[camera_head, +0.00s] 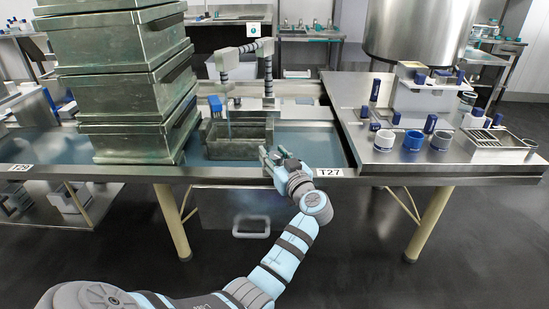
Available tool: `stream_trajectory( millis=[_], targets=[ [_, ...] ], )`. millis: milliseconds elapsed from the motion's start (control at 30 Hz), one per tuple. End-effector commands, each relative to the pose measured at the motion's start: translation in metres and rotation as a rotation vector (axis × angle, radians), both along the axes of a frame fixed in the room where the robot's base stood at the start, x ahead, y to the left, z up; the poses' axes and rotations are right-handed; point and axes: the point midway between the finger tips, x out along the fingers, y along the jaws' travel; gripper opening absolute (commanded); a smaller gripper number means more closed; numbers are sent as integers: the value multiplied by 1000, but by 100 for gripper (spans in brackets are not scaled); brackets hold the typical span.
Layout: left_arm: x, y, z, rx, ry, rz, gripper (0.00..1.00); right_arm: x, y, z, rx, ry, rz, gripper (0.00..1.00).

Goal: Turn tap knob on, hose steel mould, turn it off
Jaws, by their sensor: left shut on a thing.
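The steel mould (236,149) is an open, dark grey-green box on the wet bench. My left gripper (269,157) is at its front right corner, its fingers closed at the mould's edge. The exact grip is small and hard to see. A grey arched pipe with dark bands (246,48) rises behind the mould. A small blue piece (215,103) shows beside its left end, and a thin bluish streak (229,125) hangs over the mould. I cannot pick out the tap knob for certain. My right gripper is not in view.
Large steel boxes (122,90) stand stacked left of the mould. The right bench (350,135) holds several white and blue cups (413,140), blue-capped items and a slatted tray (497,140). Bare wet bench (310,140) lies right of the mould. A large vat (415,30) stands behind.

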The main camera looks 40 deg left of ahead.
Motion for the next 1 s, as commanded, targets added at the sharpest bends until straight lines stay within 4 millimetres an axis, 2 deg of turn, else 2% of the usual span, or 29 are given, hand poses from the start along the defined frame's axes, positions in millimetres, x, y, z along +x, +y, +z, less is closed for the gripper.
stream_trajectory(
  millis=[200, 500, 1000],
  targets=[
    [2, -1, 0, -2, 1, 183, 9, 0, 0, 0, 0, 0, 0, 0],
    [4, -1, -1, -6, -1, 357, 10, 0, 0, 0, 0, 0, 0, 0],
    [0, -1, 0, 2, -2, 425, 9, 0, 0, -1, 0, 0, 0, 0]
  ],
)
